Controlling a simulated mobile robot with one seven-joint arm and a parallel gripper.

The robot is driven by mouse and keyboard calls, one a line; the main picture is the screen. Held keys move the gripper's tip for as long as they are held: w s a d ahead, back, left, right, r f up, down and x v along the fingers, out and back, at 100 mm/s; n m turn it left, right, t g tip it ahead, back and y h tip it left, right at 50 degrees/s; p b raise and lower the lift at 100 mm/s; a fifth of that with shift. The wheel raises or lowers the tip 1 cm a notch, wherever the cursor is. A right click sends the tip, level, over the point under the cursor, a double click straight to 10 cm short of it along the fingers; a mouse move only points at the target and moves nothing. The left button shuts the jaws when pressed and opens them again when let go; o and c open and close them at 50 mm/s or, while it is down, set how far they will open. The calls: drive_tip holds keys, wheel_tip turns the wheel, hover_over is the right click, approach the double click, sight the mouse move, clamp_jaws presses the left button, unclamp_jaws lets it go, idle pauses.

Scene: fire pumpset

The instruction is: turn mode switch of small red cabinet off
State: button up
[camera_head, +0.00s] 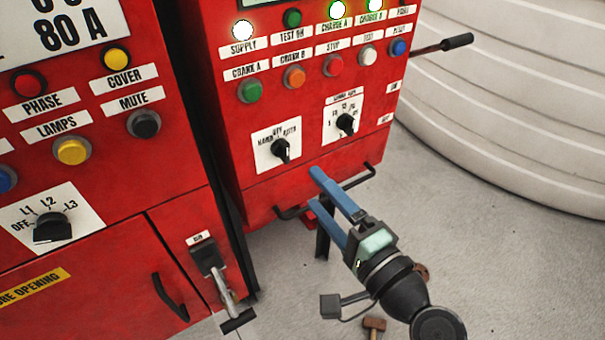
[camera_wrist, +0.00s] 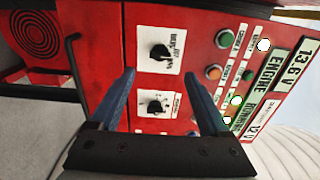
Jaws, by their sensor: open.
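The small red cabinet (camera_head: 225,120) stands right of centre in the head view. Its mode switch (camera_head: 281,150) is a black knob on a white plate marked with HAND and AUTO, at the lower left of the panel. I cannot tell for sure which mark the knob points at. In the wrist view the mode switch (camera_wrist: 160,52) is the upper knob, ahead of the fingertips. My gripper (camera_head: 316,188) is open and empty, with blue fingers, below and right of the switch and apart from it. It also shows in the wrist view (camera_wrist: 158,76).
A second black knob (camera_head: 347,124) sits right of the switch. A black handle bar (camera_head: 290,212) sticks out along the cabinet's lower front, close to my fingers. A larger red cabinet (camera_head: 110,210) stands at left. A white ribbed tank (camera_head: 520,110) is at right.

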drive_tip(key=shift+v, duration=1.55)
drive_tip(key=w+a+r+n+t+h+p, duration=0.2)
drive_tip(key=w+r+n+p, duration=0.15)
drive_tip(key=r, duration=1.15)
drive_tip(key=w+a+r+n+t+h+p, duration=0.25)
drive_tip(key=r+n, duration=0.25)
drive_tip(key=r, duration=0.9)
drive_tip(key=s+r+n+t+h+p, duration=0.15)
drive_tip(key=s+r, duration=0.25)
drive_tip(key=r, duration=0.4)
drive_tip(key=s+a+r+n+t+h+p, duration=0.1)
drive_tip(key=s+r+t+h, duration=0.2)
drive_tip(key=r, duration=0.4)
drive_tip(key=s+r+n+t+p, duration=0.1)
drive_tip(key=s+r+t+p, duration=0.15)
drive_tip(key=s+r, duration=0.4)
wheel_tip(320, 180, down, 69)
drive_tip(key=w+b, duration=0.2)
drive_tip(key=b, duration=6.8)
drive_tip(key=shift+r, duration=0.15)
